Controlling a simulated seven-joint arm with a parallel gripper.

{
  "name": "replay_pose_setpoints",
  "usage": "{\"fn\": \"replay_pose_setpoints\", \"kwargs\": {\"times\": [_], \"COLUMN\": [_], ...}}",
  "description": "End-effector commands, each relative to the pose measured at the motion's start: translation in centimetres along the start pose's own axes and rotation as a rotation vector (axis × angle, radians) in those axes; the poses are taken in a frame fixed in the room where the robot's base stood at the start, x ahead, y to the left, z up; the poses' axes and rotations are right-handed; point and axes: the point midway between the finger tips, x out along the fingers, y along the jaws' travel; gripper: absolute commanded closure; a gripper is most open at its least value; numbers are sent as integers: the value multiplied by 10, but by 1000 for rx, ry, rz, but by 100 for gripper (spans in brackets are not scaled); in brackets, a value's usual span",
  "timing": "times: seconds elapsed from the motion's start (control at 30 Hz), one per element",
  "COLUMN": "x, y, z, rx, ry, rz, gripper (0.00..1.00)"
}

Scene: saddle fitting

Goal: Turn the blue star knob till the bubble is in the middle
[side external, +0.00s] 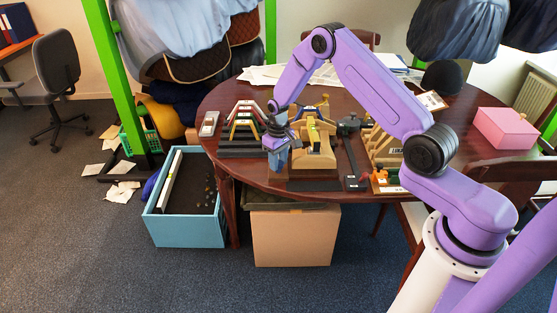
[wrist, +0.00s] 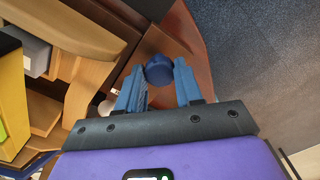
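The blue knob (wrist: 159,70) shows in the wrist view between the tips of my gripper (wrist: 159,80). The two blue fingers stand apart, one on each side of the knob, and the knob nearly fills the gap. I cannot tell whether they touch it. In the side external view my gripper (side external: 279,150) points down at the left of the wooden stand (side external: 308,160) and hides the knob. A yellow block (wrist: 12,90) with a green patch is cut off at the wrist view's left edge. No bubble can be made out.
The stand is on the round wooden table (side external: 470,135), near its front edge. Dark stepped blocks with coloured frames (side external: 238,140) are to the left, a dark clamp-like tool (side external: 350,150) to the right. A blue bin (side external: 187,230) and a cardboard box (side external: 292,237) are on the floor.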

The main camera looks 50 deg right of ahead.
Motion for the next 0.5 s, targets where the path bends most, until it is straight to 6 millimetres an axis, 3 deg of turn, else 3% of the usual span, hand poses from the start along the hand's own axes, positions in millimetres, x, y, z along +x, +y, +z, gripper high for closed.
{"fn": "replay_pose_setpoints", "kwargs": {"times": [0.5], "x": [0], "y": [0], "z": [0], "rx": [-124], "ry": [-1], "rz": [0], "gripper": [95]}}
